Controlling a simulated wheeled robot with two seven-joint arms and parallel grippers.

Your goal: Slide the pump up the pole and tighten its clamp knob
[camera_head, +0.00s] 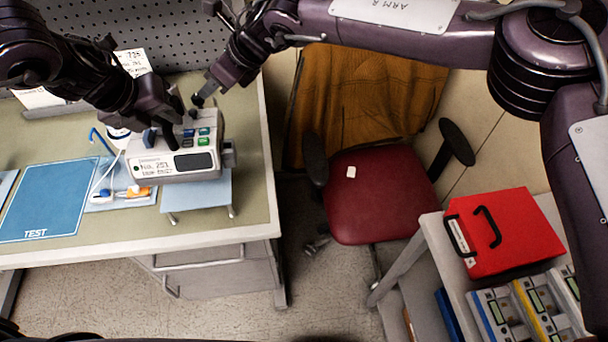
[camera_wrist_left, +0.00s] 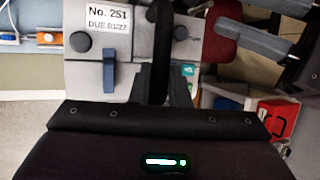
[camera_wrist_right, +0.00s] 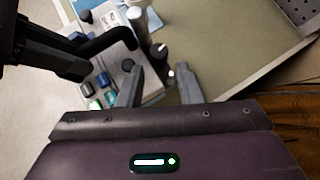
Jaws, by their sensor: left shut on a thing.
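The pump (camera_head: 172,163) is a pale box with a dark screen and coloured buttons, labelled No. 251, at the right part of the bench. Its top also shows in the left wrist view (camera_wrist_left: 125,75). My left gripper (camera_head: 165,122) is shut on the pump's black handle (camera_wrist_left: 160,45). My right gripper (camera_head: 203,95) is open and apart from the pump, above its back right side. In the right wrist view a black knob (camera_wrist_right: 159,52) lies just beyond its fingertips, beside a grey post (camera_wrist_right: 137,22). I cannot tell whether this is the clamp knob; the pole is mostly hidden.
A light-blue stand (camera_head: 205,192) is under the pump's front. A blue TEST mat (camera_head: 50,200) lies at the left. A red chair (camera_head: 375,195) is right of the bench. A red case (camera_head: 505,230) and several other pumps sit on a cart at the right.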

